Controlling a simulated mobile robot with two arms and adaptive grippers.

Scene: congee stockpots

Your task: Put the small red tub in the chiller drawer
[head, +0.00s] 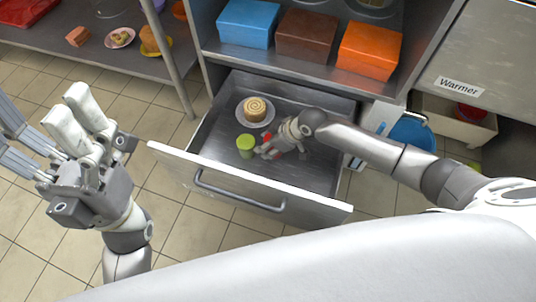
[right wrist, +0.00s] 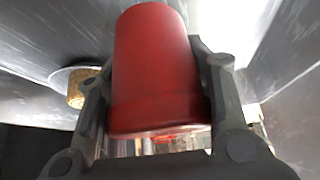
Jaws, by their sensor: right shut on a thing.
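The chiller drawer (head: 205,160) is pulled open below the shelf. My right gripper (head: 268,146) is inside the drawer's outline in the head view, shut on the small red tub (right wrist: 157,70). In the right wrist view the tub sits between both fingers and fills the middle. In the head view only small red bits of the tub show around the fingers. I cannot tell whether the tub touches the drawer floor. My left gripper (head: 62,135) is at the left, over the floor, with its fingers spread and nothing between them.
In the drawer, a green cup (head: 246,146) stands just left of my right gripper. A rolled cake on a plate (head: 255,110) is behind it. Blue (head: 248,22), brown (head: 307,34) and orange (head: 370,49) boxes sit on the shelf above. The drawer's right front part looks clear.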

